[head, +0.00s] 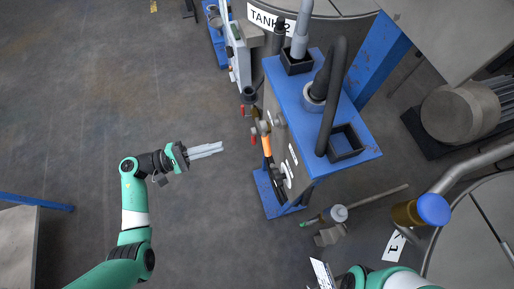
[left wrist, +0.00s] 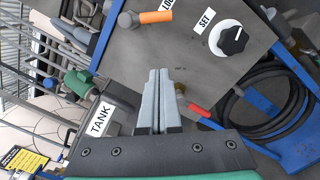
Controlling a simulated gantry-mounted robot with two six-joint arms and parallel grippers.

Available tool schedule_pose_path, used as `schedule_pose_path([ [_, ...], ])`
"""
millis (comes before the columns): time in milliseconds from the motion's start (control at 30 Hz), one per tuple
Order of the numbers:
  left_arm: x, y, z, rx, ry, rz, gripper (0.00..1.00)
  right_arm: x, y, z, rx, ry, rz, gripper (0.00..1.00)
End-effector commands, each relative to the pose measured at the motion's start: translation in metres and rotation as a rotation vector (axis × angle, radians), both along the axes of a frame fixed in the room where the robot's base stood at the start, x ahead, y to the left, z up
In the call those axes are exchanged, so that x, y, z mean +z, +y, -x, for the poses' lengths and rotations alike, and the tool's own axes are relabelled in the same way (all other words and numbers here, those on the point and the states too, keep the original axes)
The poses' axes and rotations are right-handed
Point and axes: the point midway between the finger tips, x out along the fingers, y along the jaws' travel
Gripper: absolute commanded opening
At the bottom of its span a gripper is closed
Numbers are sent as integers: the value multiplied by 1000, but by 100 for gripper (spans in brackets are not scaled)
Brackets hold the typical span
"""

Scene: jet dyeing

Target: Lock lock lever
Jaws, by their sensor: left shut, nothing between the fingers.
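The lock lever (head: 266,145) has an orange grip and sits on the side of the blue-topped machine. In the left wrist view the orange lever (left wrist: 157,16) lies sideways at the top edge, beside a partly cut-off label that starts with LO. My left gripper (head: 221,147) is shut and empty, held over the floor to the left of the lever and apart from it. In the left wrist view its closed fingertips (left wrist: 158,72) point toward the grey panel, below the lever. My right gripper does not show; only part of my right arm shows at the bottom.
A black-and-white knob (left wrist: 232,38) with a SET label (left wrist: 205,20) is right of the lever. A red-handled valve (left wrist: 198,109) and a coiled black hose (left wrist: 260,100) are close by. Open floor (head: 80,90) lies left of the machine.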

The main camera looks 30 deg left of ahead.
Motion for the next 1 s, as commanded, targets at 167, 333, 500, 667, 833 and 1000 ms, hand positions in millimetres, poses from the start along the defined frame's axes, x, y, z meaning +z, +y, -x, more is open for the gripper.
schedule_pose_path([
  [167, 0, -15, -12, -8, 3, 1, 0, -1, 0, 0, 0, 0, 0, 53],
  [333, 1, -41, -35, -11, 4, 1, 0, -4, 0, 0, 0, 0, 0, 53],
  [500, 1, -69, -60, -10, 4, -1, 0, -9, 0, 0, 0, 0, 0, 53],
  [667, 17, -89, -58, -7, 4, 0, 0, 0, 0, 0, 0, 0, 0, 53],
  [833, 25, -100, -51, -5, 6, 1, 0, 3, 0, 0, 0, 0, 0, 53],
  [1000, 27, -102, -50, -5, 5, 1, 0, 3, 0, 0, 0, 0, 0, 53],
])
